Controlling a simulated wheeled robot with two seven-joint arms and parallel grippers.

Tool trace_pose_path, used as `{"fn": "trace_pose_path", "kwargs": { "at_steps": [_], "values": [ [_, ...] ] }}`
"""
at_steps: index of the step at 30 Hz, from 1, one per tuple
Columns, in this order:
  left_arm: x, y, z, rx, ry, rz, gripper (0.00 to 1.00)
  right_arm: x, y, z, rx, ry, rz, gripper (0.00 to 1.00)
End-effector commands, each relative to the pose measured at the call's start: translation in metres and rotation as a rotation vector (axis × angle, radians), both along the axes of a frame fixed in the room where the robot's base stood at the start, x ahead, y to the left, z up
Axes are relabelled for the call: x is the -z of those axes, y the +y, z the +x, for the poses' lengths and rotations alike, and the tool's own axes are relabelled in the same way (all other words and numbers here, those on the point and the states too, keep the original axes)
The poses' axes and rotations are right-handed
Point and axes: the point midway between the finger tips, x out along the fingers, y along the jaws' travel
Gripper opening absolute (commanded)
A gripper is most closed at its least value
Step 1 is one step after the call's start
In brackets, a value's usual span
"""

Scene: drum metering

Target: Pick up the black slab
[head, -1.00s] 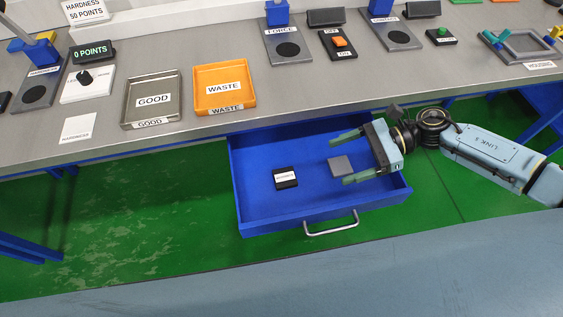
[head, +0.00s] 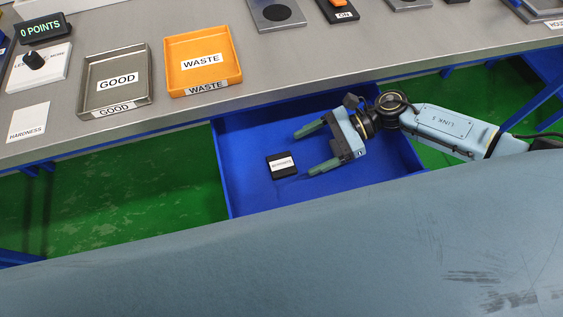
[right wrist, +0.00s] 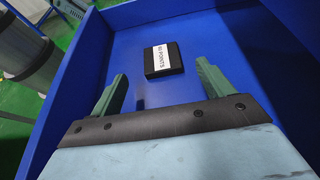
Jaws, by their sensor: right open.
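The black slab (head: 281,165) lies flat on the floor of the open blue drawer (head: 243,190), with a white label on top. It also shows in the right wrist view (right wrist: 150,72), beyond the fingertips, its label reading 50 POINTS. My right gripper (head: 304,153) is open and empty. Its two green fingers point left toward the slab, apart from it, from the right side of the drawer. In the right wrist view the slab lies between the lines of the two fingers (right wrist: 161,70). My left gripper is not in view.
The drawer walls (right wrist: 232,35) rise around the slab. The grey tabletop (head: 320,55) lies behind the drawer, bearing the GOOD tray (head: 88,92) and orange WASTE tray (head: 172,78). A blue-grey surface covers the drawer front in the head view. The drawer floor left of the slab is clear.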

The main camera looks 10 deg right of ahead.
Motion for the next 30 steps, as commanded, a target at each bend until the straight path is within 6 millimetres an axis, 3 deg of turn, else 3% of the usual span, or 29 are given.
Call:
{"fn": "trace_pose_path", "kwargs": {
  "at_steps": [7, 15, 24, 30],
  "values": [
    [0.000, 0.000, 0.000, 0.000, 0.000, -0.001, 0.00, 0.008, 0.018, -0.001, -0.001, 0.000, 0.002, 0.80],
    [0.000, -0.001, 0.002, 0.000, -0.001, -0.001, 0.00, 0.025, 0.052, -0.002, 0.001, 0.000, 0.002, 0.80],
    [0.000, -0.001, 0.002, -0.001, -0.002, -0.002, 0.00, 0.027, 0.056, -0.003, 0.001, 0.000, -0.001, 0.80],
    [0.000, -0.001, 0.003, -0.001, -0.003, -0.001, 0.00, 0.027, 0.056, -0.003, 0.001, 0.000, -0.001, 0.54]
  ]
}}
